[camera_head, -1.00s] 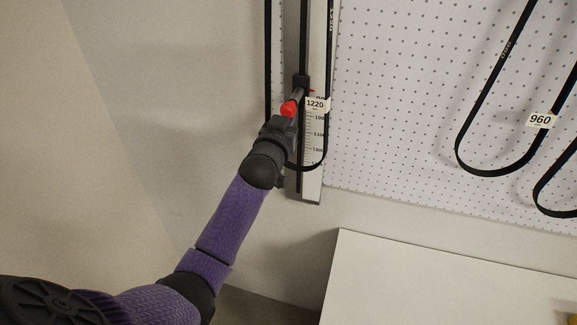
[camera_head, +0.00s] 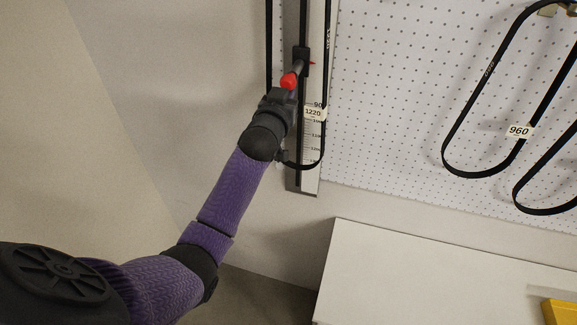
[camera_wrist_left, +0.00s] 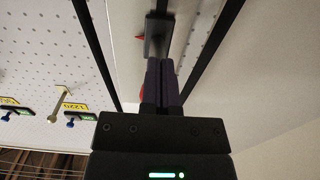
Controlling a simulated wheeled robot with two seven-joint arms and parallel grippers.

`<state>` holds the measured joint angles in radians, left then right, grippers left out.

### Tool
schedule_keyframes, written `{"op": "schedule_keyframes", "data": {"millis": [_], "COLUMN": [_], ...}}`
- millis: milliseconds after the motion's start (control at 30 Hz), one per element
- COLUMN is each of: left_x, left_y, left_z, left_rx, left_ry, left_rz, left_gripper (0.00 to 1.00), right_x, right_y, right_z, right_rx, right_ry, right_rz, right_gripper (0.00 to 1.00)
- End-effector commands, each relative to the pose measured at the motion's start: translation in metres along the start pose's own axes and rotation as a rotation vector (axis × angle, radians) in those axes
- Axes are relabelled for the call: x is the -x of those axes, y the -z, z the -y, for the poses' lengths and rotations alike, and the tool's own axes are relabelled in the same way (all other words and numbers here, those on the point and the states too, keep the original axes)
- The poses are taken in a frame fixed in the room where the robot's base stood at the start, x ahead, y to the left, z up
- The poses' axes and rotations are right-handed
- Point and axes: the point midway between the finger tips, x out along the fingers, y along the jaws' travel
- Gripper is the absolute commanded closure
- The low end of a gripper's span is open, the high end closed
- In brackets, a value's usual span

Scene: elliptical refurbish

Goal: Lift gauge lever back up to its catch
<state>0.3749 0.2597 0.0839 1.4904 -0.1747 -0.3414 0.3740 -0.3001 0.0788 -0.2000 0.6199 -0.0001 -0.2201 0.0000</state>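The gauge (camera_head: 309,178) is a tall metal plate on the wall with a dark vertical rail and a number scale. Its black slider (camera_head: 303,62) carries a lever with a red knob (camera_head: 289,81) and a small red pointer. My left gripper (camera_head: 281,94) is just below the knob, apparently against it. In the left wrist view the fingers (camera_wrist_left: 162,84) are together, pointing up at the slider (camera_wrist_left: 157,36). Red shows beside them; the exact contact is hidden. My right gripper is in neither view.
A black belt loop tagged 1220 (camera_head: 313,113) hangs around the gauge, close to my gripper. Other belts, one tagged 960 (camera_head: 519,131), hang on the pegboard (camera_head: 400,90). A white tabletop (camera_head: 420,270) lies below right, with a yellow object (camera_head: 562,312) at its edge.

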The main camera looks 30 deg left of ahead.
Motion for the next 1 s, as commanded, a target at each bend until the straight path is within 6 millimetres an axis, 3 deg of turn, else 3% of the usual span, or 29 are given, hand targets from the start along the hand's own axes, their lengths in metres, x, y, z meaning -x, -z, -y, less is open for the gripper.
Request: {"op": "schedule_keyframes", "data": {"millis": [33,567,1000], "left_x": [0.0,0.0,-0.001], "left_y": [0.012,0.059,0.095], "left_z": [0.0,0.0,0.0], "left_rx": [0.0,0.001,0.001], "left_ry": [0.0,0.0,0.0], "left_rz": [-0.008,-0.008,-0.01], "left_gripper": [1.0,1.0,1.0], "right_x": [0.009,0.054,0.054], "right_y": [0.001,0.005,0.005], "right_z": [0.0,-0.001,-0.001], "right_rx": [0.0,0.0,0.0], "right_ry": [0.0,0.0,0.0], "right_rz": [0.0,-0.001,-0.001], "right_gripper": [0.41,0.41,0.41]}}
